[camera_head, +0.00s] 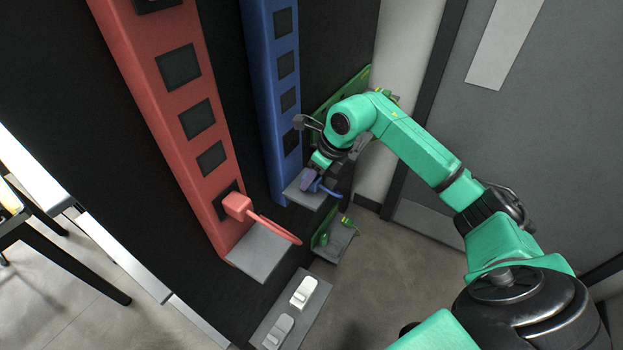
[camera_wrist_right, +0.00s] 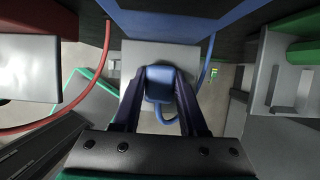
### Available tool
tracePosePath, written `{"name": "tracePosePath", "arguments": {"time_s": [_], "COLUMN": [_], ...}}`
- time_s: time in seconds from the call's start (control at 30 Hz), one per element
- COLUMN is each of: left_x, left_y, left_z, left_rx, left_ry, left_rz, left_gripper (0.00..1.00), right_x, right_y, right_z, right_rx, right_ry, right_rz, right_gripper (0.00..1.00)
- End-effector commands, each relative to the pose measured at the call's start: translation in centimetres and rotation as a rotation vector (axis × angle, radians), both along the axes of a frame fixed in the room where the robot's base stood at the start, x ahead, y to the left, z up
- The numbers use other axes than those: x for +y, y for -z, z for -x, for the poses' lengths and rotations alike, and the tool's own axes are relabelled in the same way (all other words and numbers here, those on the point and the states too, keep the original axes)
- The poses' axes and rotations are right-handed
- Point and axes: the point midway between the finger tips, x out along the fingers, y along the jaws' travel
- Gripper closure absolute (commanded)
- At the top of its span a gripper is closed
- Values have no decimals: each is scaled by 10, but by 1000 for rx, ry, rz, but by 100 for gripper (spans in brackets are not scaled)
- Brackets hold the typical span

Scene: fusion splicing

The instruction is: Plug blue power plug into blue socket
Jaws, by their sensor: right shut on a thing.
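The blue power plug (camera_wrist_right: 159,84) is between the two fingers of my right gripper (camera_wrist_right: 160,92) in the right wrist view, with a blue cord curving below it. In the head view my right gripper (camera_head: 310,180) is over a small grey shelf at the foot of the blue strip (camera_head: 273,97). The blue strip has several dark square sockets; a blue socket (camera_head: 291,141) sits just above the gripper. The plug is apart from the socket, as far as I can see. My left gripper is not in view.
A red strip (camera_head: 170,75) with dark sockets stands to the left, with a red plug (camera_head: 237,206) and cord at its grey shelf (camera_head: 263,252). Green parts (camera_head: 330,232) are at the right. White and grey switches (camera_head: 303,292) sit low in front.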

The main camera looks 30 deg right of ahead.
Motion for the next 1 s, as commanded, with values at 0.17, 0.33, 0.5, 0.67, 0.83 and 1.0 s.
{"name": "tracePosePath", "arguments": {"time_s": [0.17, 0.33, 0.5, 0.67, 0.83, 1.0], "left_x": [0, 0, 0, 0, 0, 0], "left_y": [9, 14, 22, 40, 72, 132], "left_z": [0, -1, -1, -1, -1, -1], "left_rx": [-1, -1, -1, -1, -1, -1], "left_ry": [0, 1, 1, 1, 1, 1], "left_rz": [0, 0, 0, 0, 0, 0], "left_gripper": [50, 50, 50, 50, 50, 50], "right_x": [-2, -2, -6, -24, -45, -60], "right_y": [-13, -43, -66, -61, -56, -48], "right_z": [2, 2, 8, 37, 72, 101], "right_rx": [-5, -6, -1, 2, 3, 1], "right_ry": [0, 0, 3, 6, 7, 3], "right_rz": [1, 0, 3, 5, 10, 9], "right_gripper": [100, 100, 100, 100, 100, 100]}}
